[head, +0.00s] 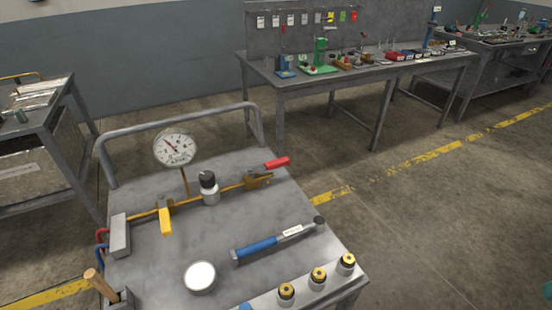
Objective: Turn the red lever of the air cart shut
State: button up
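The air cart (240,160) is a grey metal table with a tube handle at its far end. A thin brass pipe (229,188) runs across its top. The red lever (277,163) sits on a brass valve (259,181) at the pipe's right end and points right, roughly in line with the pipe. A yellow lever (165,221) further left points across the pipe, towards me. A round dial gauge (175,148) stands on the pipe, and a black-topped knob (208,181) sits between the levers. My gripper is not in view.
A blue-handled tool (275,243) and a white-topped round tin (200,277) lie on the cart's near half. Several brass-topped fittings (318,275) line the near right edge. A wooden handle (100,285) sticks up at near left. Workbenches (340,82) stand behind; floor right of the cart is clear.

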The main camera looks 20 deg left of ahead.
aim_at(274, 164)
jog(key=z, duration=0.25)
jog(key=k, duration=0.4)
jog(key=u, duration=0.85)
jog(key=i, duration=0.35)
jog(key=u, duration=0.35)
